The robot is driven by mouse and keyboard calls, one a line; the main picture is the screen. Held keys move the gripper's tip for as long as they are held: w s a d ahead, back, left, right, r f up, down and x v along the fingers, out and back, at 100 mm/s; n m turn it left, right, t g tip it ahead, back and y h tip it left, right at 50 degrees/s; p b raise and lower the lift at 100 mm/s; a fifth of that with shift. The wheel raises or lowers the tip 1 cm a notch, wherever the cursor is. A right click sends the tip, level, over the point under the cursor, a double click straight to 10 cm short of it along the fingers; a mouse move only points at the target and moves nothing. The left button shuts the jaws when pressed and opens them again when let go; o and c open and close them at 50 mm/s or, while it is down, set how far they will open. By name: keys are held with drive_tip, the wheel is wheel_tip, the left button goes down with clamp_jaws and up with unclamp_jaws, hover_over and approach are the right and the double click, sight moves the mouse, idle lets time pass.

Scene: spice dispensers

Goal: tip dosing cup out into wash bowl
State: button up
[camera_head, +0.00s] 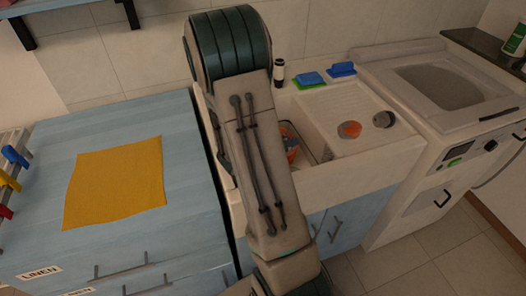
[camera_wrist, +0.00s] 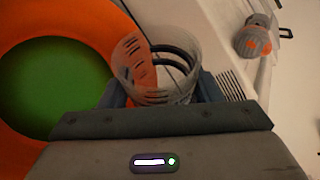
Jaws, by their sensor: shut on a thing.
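A large round thing with an orange rim (camera_wrist: 110,28) and green inside, likely the wash bowl, lies left of and behind the cup in that view. The cup overlaps its rim; I cannot tell the height between them or the cup's contents. In the head view my arm hides the gripper and cup; a bit of orange (camera_head: 290,141) shows beside it in the sink.
The white sink (camera_head: 335,190) has a ribbed drainboard at right with an orange item (camera_head: 349,130) and a grey round item (camera_head: 384,119). Blue and green sponges (camera_head: 310,79) and a dark-capped bottle (camera_head: 279,73) stand behind. A yellow cloth (camera_head: 115,183) lies on the left counter.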

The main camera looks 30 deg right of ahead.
drive_tip(key=shift+s+f+m+b, duration=0.15)
drive_tip(key=shift+f+m+b, duration=0.25)
drive_tip(key=shift+b, duration=0.4)
drive_tip(key=b, duration=0.1)
drive_tip(key=s+m+t+b, duration=0.1)
drive_tip(key=b, duration=0.1)
drive_tip(key=shift+s+d+r+y, duration=0.2)
drive_tip(key=shift+r+y, duration=0.1)
drive_tip(key=shift+r, duration=0.1)
drive_tip(key=shift+s+d+r+m+t+b, duration=0.1)
drive_tip(key=shift+s+r+m+t+b, duration=0.2)
drive_tip(key=shift+r, duration=0.3)
drive_tip(key=shift+s+d+r+m+t+b, duration=0.1)
drive_tip(key=shift+r+m+t+b, duration=0.15)
drive_tip(key=shift+r+t, duration=0.25)
drive_tip(key=r+b, duration=0.1)
drive_tip(key=s+r+m+b, duration=0.1)
drive_tip(key=b, duration=0.1)
drive_tip(key=shift+s+d+r+t, duration=0.1)
drive_tip(key=shift+d+t, duration=0.1)
drive_tip(key=shift+t, duration=0.2)
drive_tip(key=s+r+m+t+b, duration=0.1)
drive_tip(key=b, duration=0.3)
drive_tip(key=shift+d+r, duration=0.1)
drive_tip(key=shift+d, duration=0.05)
drive_tip(key=shift+m, duration=0.25)
wheel_tip(320, 180, up, 5)
drive_tip(key=p, duration=0.4)
drive_tip(key=shift+r+y, duration=0.1)
drive_tip(key=shift+y, duration=0.2)
